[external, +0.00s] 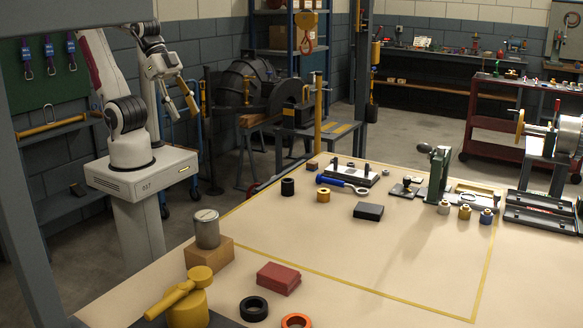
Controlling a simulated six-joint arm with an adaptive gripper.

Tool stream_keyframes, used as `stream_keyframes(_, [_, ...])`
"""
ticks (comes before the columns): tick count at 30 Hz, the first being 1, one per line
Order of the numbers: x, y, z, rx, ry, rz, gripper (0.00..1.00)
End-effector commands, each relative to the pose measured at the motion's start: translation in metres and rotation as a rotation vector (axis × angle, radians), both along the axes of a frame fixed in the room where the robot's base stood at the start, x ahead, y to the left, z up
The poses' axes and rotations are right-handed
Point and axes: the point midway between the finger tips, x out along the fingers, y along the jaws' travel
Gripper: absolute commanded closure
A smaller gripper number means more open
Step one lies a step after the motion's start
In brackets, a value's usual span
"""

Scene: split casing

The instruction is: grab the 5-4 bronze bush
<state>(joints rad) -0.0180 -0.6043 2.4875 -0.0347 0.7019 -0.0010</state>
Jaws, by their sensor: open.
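My gripper (184,112) is open and empty, high at the left beside my base, well away from the table. Several small brassy bushes are on the table. One gold ring-shaped bush (323,195) stands alone near the blue-handled tool. Any markings are too small to read, so I cannot tell which one is 5-4.
A black ring (288,187), a blue-handled tool (342,185), a black block (368,211) and a grey-green upright press (438,174) stand around the bushes. The table's middle is clear.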

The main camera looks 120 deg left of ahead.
Motion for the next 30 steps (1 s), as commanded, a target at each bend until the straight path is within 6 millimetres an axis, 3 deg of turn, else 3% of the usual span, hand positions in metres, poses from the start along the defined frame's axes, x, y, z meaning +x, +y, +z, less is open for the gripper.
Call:
stream_keyframes(15, [0.104,0.013,-0.026,-0.045,-0.121,0.090,0.52])
stream_keyframes(30, [0.187,0.045,-0.068,-0.053,-0.243,0.203,0.52])
